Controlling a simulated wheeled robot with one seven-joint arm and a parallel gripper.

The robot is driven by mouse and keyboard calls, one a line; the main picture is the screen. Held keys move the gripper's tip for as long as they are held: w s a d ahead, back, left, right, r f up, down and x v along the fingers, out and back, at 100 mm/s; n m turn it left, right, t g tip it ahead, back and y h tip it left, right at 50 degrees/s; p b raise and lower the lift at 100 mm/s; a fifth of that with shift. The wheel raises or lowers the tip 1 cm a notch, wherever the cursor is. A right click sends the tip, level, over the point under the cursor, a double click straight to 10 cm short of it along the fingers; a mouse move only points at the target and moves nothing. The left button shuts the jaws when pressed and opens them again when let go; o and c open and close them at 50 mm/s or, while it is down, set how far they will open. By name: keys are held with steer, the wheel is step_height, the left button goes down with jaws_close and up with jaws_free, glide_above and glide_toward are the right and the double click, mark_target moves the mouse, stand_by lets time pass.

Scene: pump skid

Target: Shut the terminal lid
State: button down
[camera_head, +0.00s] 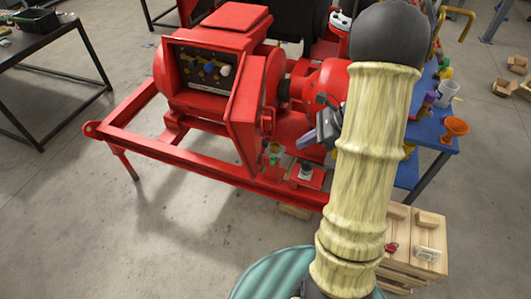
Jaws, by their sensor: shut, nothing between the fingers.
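The red terminal box (172,88) sits on the motor of the pump skid, with its dark inside and several coloured terminals (205,70) in view. The terminal lid (246,108) is a flat red panel at the right side of the box. It stands open, swung out toward me, seen nearly edge-on. My gripper (306,141) is to the right of the lid, apart from it in the picture, near the red pump coupling. Its fingers are shut and empty and point left. My arm hides part of the gripper and of the pump behind.
The red skid frame (150,146) runs along the front. A blue table (437,132) with an orange funnel (455,127) and a white mug (446,93) stands at the right. A wooden crate (400,262) is at the lower right. Open floor lies at the front left.

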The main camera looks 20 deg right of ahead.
steer(key=w+a+r+p+x, duration=0.1)
steer(key=p+x, duration=0.3)
steer(key=x, duration=0.9)
steer(key=shift+a+r, duration=0.35)
steer(key=shift+r, duration=0.2)
